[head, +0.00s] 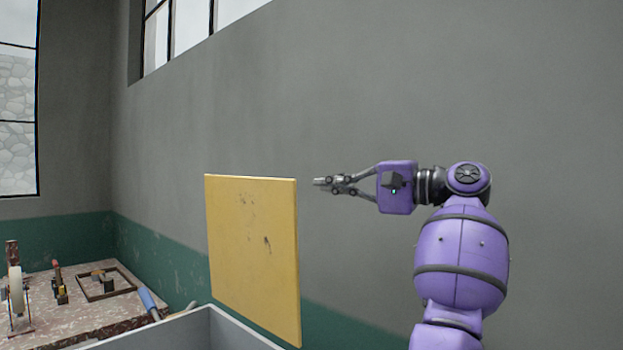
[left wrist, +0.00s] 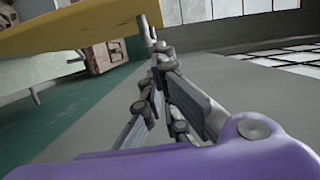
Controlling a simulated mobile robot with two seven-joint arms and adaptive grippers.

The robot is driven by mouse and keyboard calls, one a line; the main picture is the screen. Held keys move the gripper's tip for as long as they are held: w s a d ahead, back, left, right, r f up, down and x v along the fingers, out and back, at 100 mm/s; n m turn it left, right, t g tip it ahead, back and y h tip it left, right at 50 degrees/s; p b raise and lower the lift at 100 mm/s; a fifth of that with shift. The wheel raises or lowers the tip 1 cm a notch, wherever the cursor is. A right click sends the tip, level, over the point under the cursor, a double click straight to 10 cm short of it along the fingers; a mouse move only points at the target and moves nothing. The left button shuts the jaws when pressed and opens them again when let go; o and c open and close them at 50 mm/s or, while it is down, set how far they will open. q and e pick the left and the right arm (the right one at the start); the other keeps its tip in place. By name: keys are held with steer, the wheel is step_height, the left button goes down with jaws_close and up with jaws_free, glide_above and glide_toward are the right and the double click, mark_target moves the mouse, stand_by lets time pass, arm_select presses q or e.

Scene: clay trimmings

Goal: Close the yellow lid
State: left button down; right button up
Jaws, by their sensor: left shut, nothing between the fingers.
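The yellow lid (head: 252,258) stands upright, open, at the edge of a grey box (head: 212,328) at the bottom of the head view. Its face has small dark scuffs. My left gripper (head: 318,184) is shut and empty, its fingers pointing left just right of the lid's upper right corner in the head view. In the left wrist view the lid (left wrist: 75,28) fills the upper left, and the tips of my left gripper (left wrist: 152,45) lie by its edge. I cannot tell whether they touch it. My right gripper is out of view.
A worn table (head: 75,310) at the lower left carries a wheel-like tool (head: 15,290), a wooden frame (head: 105,284) and other small tools. A grey and green wall (head: 400,100) with windows stands behind the lid.

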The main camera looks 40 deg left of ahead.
arm_select(q)
steer(key=shift+s+a+p, duration=0.25)
steer(key=shift+s+a, duration=0.05)
steer(key=shift+s, duration=0.4)
steer(key=shift+s+a+p, duration=0.25)
steer(key=shift+s+p, duration=0.05)
steer(key=shift+s, duration=0.4)
steer(key=shift+s+a+p, duration=0.25)
steer(key=shift+s+a, duration=0.05)
steer(key=shift+s, duration=0.4)
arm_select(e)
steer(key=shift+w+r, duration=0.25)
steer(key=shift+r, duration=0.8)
